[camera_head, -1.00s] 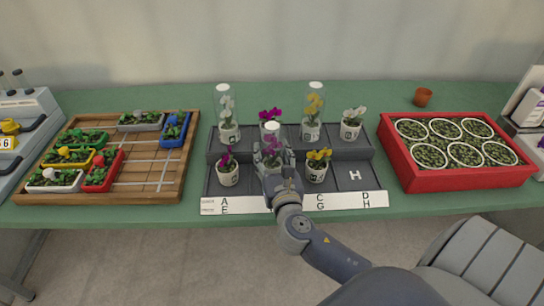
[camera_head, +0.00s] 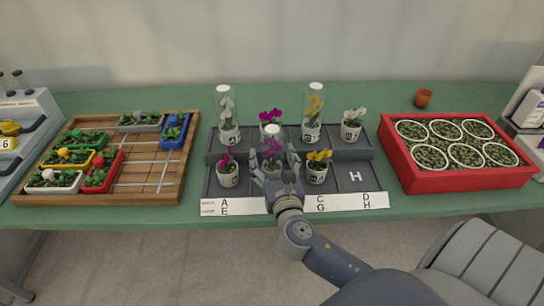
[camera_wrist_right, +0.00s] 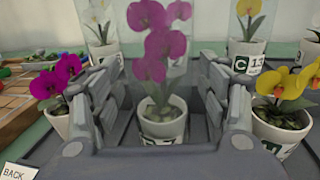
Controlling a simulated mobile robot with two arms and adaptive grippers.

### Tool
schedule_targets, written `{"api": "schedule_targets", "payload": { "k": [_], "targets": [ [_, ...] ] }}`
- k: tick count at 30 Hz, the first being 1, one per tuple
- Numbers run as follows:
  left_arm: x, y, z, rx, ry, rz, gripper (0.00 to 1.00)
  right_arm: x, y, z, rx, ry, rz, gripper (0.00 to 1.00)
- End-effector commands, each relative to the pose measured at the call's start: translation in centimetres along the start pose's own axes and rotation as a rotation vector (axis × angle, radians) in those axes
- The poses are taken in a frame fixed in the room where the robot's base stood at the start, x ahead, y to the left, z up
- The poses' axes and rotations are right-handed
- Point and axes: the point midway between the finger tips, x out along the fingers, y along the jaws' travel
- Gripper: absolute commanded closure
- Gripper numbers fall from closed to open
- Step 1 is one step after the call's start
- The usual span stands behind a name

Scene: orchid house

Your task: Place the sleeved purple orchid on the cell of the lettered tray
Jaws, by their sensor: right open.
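The sleeved purple orchid (camera_head: 272,149) stands upright in a white pot in the front row of the dark lettered tray (camera_head: 374,180), second from the left. Its clear sleeve and magenta flowers show large in the right wrist view (camera_wrist_right: 162,45). My right gripper (camera_head: 274,167) is open, with one finger on each side of the pot; in the right wrist view (camera_wrist_right: 160,95) gaps show between pot and fingers. The cell's letter is hidden by the pot and my gripper. The H cell (camera_head: 355,175) is empty. My left gripper is not in view.
A purple orchid (camera_head: 228,172) stands close left and a yellow orchid (camera_head: 317,168) close right of my gripper. Tall sleeved white (camera_head: 228,115) and yellow (camera_head: 314,112) orchids stand in the back row. A red crate (camera_head: 460,182) is right, a wooden tray (camera_head: 150,190) left.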

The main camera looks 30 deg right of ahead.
Motion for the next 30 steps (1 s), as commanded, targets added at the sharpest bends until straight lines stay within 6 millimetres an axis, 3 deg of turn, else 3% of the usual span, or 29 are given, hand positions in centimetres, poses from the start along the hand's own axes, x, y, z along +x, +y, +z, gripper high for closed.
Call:
{"api": "schedule_targets", "payload": {
  "k": [9, 15, 21, 30],
  "targets": [
    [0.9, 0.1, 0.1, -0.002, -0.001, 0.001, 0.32, -6.4, 0.0, -0.4, 0.001, 0.005, 0.001, 0.30],
    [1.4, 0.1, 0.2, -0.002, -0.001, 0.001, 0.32, -9.6, 0.0, -0.3, 0.002, 0.004, 0.002, 0.30],
    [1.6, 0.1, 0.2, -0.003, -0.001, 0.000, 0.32, -11.1, 0.0, -0.1, 0.001, 0.001, 0.001, 0.30],
    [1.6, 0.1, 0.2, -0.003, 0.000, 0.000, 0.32, -11.3, 0.0, 0.0, 0.001, 0.000, 0.000, 0.30]
  ]
}}
